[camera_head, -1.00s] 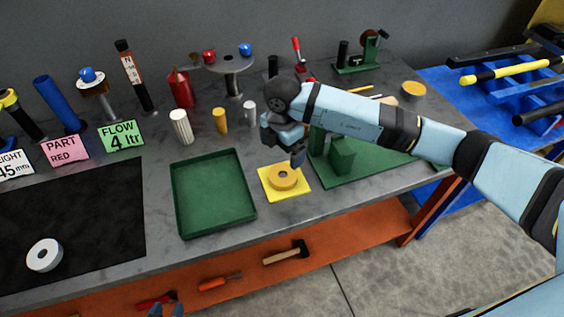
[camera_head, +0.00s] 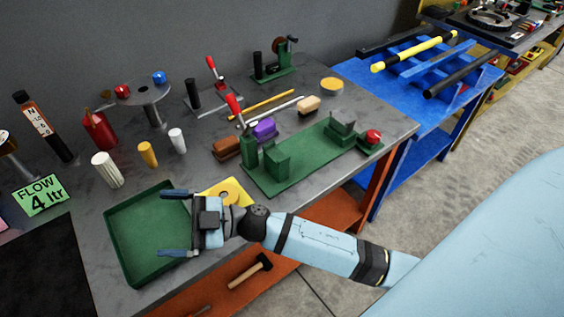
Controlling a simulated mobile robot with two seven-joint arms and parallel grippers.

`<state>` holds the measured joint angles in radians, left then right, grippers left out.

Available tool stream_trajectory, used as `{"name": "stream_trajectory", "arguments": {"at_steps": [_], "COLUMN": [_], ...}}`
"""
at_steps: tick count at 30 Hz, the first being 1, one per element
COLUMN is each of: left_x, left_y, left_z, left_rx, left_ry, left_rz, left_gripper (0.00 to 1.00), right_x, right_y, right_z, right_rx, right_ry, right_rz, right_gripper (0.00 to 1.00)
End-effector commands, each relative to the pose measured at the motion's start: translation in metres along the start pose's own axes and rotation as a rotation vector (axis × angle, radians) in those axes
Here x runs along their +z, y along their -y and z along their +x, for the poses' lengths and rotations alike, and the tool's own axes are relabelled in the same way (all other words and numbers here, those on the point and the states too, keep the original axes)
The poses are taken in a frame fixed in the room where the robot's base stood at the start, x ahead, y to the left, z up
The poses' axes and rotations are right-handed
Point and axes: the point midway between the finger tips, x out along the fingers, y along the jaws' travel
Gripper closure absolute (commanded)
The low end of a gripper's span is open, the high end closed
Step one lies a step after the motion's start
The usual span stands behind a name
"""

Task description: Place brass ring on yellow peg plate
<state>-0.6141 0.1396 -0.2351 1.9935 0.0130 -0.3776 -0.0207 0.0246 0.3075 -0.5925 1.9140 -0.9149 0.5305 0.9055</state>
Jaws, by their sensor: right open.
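The brass ring (camera_head: 231,189) lies flat on the yellow peg plate (camera_head: 212,187), near the front edge of the grey table. The wrist of my right arm hides the ring's front part and part of the plate. The peg itself cannot be made out. My right gripper (camera_head: 168,224) is open and empty. Its two fingers point left, over the right side of the green tray, to the left of the ring and apart from it. My left gripper is not in view.
The green tray (camera_head: 112,236) is empty. A green fixture (camera_head: 298,168) stands right of the plate. White and yellow cylinders (camera_head: 148,154) stand behind the tray. A hammer (camera_head: 250,270) lies on the orange lower shelf. A blue table (camera_head: 428,103) stands at the right.

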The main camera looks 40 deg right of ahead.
Motion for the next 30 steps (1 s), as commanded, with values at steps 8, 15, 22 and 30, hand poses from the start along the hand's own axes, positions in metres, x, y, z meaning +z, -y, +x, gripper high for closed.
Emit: {"name": "stream_trajectory", "arguments": {"at_steps": [8,15,22,30], "left_x": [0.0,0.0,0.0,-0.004], "left_y": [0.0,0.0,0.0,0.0], "left_z": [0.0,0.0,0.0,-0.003], "left_rx": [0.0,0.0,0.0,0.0], "left_ry": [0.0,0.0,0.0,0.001], "left_rz": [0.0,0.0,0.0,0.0], "left_gripper": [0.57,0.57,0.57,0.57], "right_x": [0.092,0.125,0.128,0.123], "right_y": [0.017,0.089,0.112,0.109], "right_z": [-0.159,-0.257,-0.279,-0.277], "right_rx": [0.67,0.746,0.734,0.733], "right_ry": [0.56,0.955,1.047,1.045], "right_rz": [0.243,0.438,0.495,0.492], "right_gripper": [0.0,0.0,0.0,0.0]}}
